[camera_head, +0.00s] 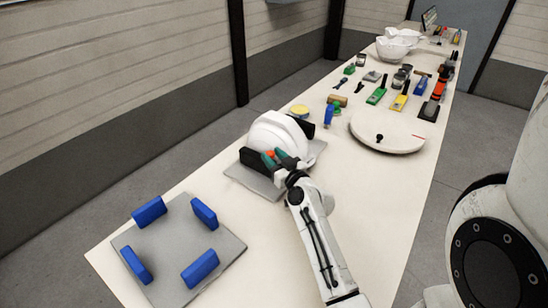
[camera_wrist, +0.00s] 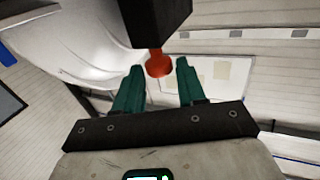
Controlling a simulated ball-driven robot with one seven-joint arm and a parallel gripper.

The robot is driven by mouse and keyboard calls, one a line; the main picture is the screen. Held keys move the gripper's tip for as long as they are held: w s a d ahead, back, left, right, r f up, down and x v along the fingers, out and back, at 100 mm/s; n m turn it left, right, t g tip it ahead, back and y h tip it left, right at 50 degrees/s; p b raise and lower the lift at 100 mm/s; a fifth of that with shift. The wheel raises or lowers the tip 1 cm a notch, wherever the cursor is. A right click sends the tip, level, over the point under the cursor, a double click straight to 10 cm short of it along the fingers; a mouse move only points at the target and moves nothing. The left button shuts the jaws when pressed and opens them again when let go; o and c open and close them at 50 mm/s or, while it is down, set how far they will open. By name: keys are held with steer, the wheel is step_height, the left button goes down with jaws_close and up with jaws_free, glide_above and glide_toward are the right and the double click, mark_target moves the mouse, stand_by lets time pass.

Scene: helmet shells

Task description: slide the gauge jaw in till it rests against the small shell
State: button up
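A white helmet shell (camera_head: 275,133) sits on a grey gauge plate (camera_head: 246,179) between two black jaws. The near black jaw (camera_head: 252,160) bears an orange knob (camera_head: 270,153). The far black jaw (camera_head: 305,127) stands behind the shell. My gripper (camera_head: 277,158) is at the near jaw's knob, its teal fingers apart. In the wrist view the orange knob (camera_wrist: 158,64) hangs from the black jaw (camera_wrist: 155,20) between my open fingertips (camera_wrist: 159,66), with a small gap on each side. The shell (camera_wrist: 75,38) shows at upper left. Whether the near jaw touches the shell, I cannot tell.
A grey plate with several blue blocks (camera_head: 180,248) lies at the table's near end. A round white disc (camera_head: 388,131) lies to the right of the shell. Tools and white bowls (camera_head: 394,46) stand farther along. The tabletop (camera_head: 380,200) right of my arm is clear.

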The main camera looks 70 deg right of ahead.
jaws_close()
stand_by(0.3)
steer(key=shift+s+d+f+b, duration=0.1)
steer(key=shift+d+b, duration=0.4)
steer(key=shift+b, duration=0.1)
steer(key=shift+s+d+f+b, duration=0.1)
steer(key=shift+d+b, duration=0.35)
steer(key=shift+b, duration=0.15)
steer(key=shift+s+d+r+b, duration=0.1)
steer(key=shift+s+d+b, duration=0.05)
steer(key=shift+d+b, duration=0.15)
steer(key=shift+s+d+r, duration=0.1)
steer(key=shift+r, duration=0.1)
steer(key=shift+o, duration=1.6)
jaws_free()
steer(key=shift+d, duration=0.3)
